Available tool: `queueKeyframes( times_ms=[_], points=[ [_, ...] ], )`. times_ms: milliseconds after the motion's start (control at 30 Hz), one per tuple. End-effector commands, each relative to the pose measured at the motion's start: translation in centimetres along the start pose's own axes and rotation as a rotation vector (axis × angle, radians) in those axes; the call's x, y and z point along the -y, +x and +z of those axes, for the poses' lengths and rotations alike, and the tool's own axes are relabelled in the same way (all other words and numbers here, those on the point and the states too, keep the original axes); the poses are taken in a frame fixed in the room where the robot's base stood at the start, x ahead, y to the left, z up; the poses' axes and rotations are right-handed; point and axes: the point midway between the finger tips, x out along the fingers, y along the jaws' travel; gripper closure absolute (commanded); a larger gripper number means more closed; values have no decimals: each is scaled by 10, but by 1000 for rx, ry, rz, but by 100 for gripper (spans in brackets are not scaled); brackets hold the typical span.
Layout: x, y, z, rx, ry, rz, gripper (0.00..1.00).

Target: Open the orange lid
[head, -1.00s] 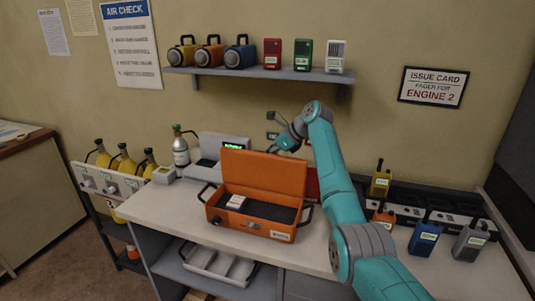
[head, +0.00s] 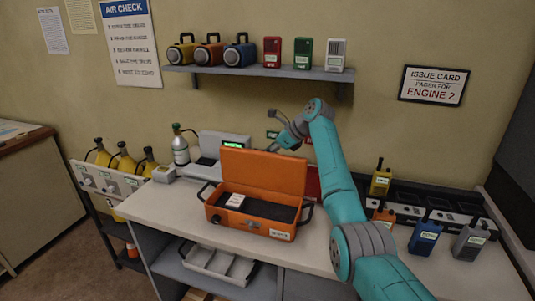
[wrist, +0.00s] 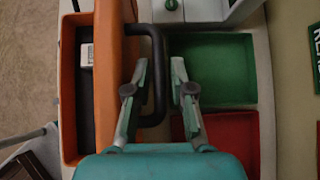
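The orange case (head: 250,228) stands on the counter with its orange lid (head: 262,172) raised at the back, roughly upright. A white labelled card or box (head: 236,201) lies inside on the dark lining. In the wrist view the lid (wrist: 115,70) is seen from above, with a black handle (wrist: 158,75) sticking out from its back. My gripper (head: 273,131) is behind and above the lid, open. In the wrist view its fingers (wrist: 159,72) are spread to either side of the handle's outer bar, and nothing appears gripped. Their exact height above the handle cannot be told.
A green tray (wrist: 212,68) and a red tray (wrist: 215,135) lie behind the lid. Radios, among them a blue one (head: 424,238), stand on the right of the counter. A wall shelf (head: 258,72) is above. The counter's front left (head: 165,203) is clear.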

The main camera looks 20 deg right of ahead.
Motion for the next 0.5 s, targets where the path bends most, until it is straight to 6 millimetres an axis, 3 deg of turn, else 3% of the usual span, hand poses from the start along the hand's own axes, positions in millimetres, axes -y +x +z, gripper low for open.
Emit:
queueKeyframes(
  times_ms=[500],
  points=[
    [1, -92, 0, 1, -1, -3, 77]
  ],
)
